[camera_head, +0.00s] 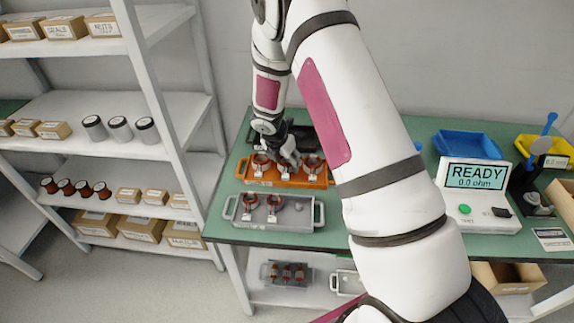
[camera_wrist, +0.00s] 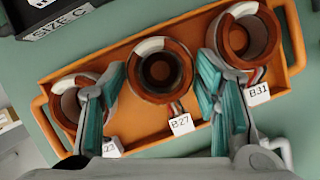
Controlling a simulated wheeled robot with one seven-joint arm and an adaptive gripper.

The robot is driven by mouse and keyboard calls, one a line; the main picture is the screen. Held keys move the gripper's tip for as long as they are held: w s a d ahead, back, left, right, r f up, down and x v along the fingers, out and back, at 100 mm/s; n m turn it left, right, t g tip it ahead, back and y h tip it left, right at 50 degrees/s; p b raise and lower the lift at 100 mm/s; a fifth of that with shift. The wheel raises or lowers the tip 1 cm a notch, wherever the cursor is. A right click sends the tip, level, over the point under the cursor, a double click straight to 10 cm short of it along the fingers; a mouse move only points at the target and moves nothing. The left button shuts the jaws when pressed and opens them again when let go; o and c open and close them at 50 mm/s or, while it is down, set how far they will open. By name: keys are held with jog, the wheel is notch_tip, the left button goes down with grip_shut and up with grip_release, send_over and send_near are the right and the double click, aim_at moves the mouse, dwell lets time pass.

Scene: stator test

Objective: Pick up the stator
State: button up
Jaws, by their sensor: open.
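Several copper-wound stators stand on the bench. The left tag is partly hidden. My gripper (camera_wrist: 158,90) is open, its teal-padded fingers on either side of the middle stator; contact cannot be told. The fingers partly cover the left and right stators. In the head view my gripper (camera_head: 288,155) is over the orange tray (camera_head: 322,183).
A grey tray (camera_head: 300,212) with two more stators stands in front of the orange tray. A dark tray (camera_wrist: 40,18) labelled SIZE C lies behind it. A tester (camera_head: 478,190) reading READY 0.0 ohm and a blue bin (camera_head: 470,146) stand to the right. Shelving (camera_head: 130,145) is at left.

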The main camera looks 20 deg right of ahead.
jog(key=c, duration=1.1)
jog(key=shift+r, duration=0.2)
